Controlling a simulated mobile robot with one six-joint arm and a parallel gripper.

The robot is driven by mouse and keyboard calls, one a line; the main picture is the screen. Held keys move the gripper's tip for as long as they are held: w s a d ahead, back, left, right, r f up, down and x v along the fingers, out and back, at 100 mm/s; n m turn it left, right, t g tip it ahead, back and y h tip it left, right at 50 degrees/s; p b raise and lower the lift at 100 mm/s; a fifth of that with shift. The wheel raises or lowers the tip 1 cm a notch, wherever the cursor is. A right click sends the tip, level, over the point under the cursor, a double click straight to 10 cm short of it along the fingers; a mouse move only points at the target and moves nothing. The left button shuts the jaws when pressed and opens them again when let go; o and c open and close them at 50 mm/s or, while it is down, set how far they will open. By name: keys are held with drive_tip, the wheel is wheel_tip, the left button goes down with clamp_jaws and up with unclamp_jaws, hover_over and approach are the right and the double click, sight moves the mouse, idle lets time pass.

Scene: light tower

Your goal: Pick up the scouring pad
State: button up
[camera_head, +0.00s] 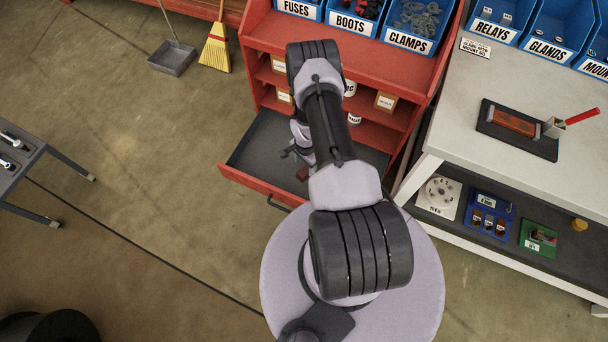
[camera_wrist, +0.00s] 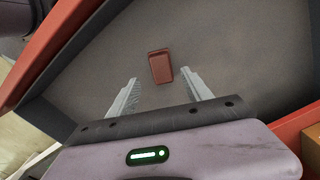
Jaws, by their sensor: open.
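The scouring pad, a small reddish-brown block (camera_wrist: 160,66), lies on the grey floor of an open drawer (camera_wrist: 235,45). In the head view it shows as a small dark red patch (camera_head: 302,173) inside the drawer (camera_head: 249,153), partly hidden by my arm. My gripper (camera_wrist: 159,77) is open and empty above the drawer. In the wrist view the pad appears between and just beyond the two fingertips, nearer the right one. I see no contact between the fingers and the pad; the height gap is hard to judge.
A white workbench (camera_head: 455,120) stands close on the right. The rest of the drawer floor looks bare.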

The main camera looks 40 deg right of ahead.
sight(304, 171)
drive_tip(key=f+b, duration=0.3)
drive_tip(key=f, duration=0.2)
drive_tip(key=shift+w+f, duration=0.15)
drive_tip(key=shift+w, duration=0.05)
drive_tip(key=shift+r, duration=0.2)
drive_tip(key=shift+c, duration=0.7)
clamp_jaws()
wheel_tip(304, 171, up, 10)
drive_tip(key=p, duration=0.5)
